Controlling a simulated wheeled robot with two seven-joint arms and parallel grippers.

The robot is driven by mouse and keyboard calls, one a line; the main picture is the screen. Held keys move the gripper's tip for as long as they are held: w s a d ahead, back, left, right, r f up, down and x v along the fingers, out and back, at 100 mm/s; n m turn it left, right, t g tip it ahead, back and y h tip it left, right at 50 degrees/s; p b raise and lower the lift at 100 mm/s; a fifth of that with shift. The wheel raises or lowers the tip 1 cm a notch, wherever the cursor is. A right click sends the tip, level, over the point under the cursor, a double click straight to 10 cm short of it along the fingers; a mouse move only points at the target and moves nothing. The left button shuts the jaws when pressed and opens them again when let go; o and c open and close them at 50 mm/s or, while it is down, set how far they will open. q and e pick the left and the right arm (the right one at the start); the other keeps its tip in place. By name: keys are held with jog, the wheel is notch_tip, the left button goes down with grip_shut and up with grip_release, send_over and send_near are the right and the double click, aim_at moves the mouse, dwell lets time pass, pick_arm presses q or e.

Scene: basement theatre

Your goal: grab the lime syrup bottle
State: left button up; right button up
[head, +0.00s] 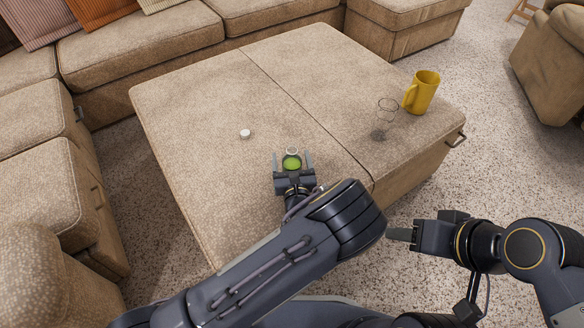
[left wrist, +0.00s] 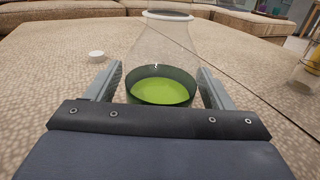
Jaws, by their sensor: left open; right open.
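The lime syrup bottle (head: 292,163) is clear glass with green liquid low inside. It stands upright on the ottoman near its front middle. In the left wrist view the bottle (left wrist: 165,60) stands between the two fingers, and its base is hidden behind the gripper body. My left gripper (head: 293,165) is open with a finger on either side of the bottle; in the left wrist view the fingers (left wrist: 161,85) show small gaps to the glass. My right gripper (head: 392,235) is off the ottoman's front right side, away from the bottle, and looks empty.
A small white cap (head: 245,133) lies left of the bottle. A clear glass (head: 387,108) and a yellow mug (head: 422,92) stand at the right of the tan ottoman (head: 190,95). A sectional sofa (head: 140,45) borders the back and left. The ottoman's far middle is clear.

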pick_arm(q)
jog(key=c, duration=1.3)
jog(key=shift+r, duration=0.1)
